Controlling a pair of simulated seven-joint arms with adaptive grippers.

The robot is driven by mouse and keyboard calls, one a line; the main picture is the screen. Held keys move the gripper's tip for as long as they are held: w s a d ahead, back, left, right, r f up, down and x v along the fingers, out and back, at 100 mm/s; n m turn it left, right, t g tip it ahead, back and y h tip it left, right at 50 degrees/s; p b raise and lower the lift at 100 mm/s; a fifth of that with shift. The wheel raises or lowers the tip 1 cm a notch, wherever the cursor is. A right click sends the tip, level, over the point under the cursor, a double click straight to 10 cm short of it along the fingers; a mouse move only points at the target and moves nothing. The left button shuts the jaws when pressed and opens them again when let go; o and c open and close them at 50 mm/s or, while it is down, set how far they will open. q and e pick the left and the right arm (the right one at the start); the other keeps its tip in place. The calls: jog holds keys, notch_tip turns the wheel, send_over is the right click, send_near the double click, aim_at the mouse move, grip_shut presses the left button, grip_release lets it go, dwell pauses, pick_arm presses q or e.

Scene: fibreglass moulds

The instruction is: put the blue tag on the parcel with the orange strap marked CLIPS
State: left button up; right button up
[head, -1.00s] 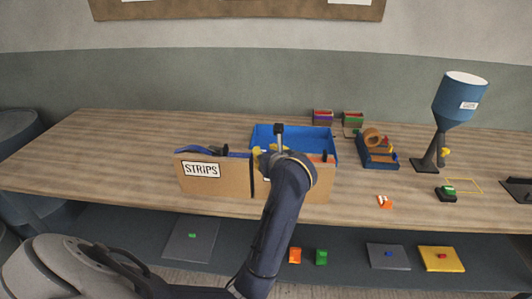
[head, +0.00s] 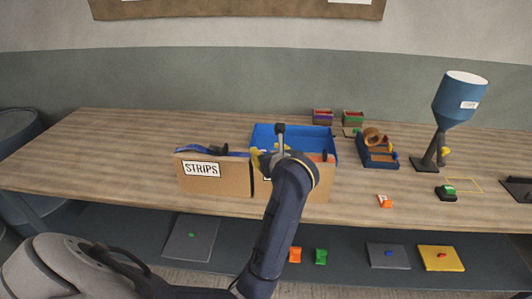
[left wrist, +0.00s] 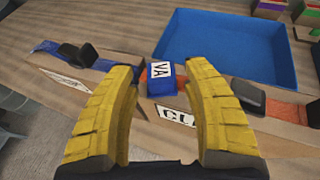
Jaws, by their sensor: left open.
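The CLIPS parcel (head: 318,190) is a cardboard box with an orange strap (left wrist: 284,110) across its top; only "CL" of its label (left wrist: 177,111) shows in the left wrist view. The blue tag (left wrist: 161,84), with a white label reading "VA", appears to lie on the parcel's top at the strap's left part; exact contact cannot be told. My left gripper (head: 263,160) is open above the parcel, its yellow fingers apart on either side of the tag.
The STRIPS parcel (head: 215,184) with a blue strap (left wrist: 57,49) stands close on the left. A blue tray (head: 318,143) lies just behind the CLIPS parcel. A blue organiser (head: 378,158) and a funnel on a stand (head: 458,100) are to the right. The table's left part is clear.

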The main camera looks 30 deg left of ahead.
pick_arm(q)
jog(key=shift+v, duration=1.55)
jog(key=shift+r, duration=0.1)
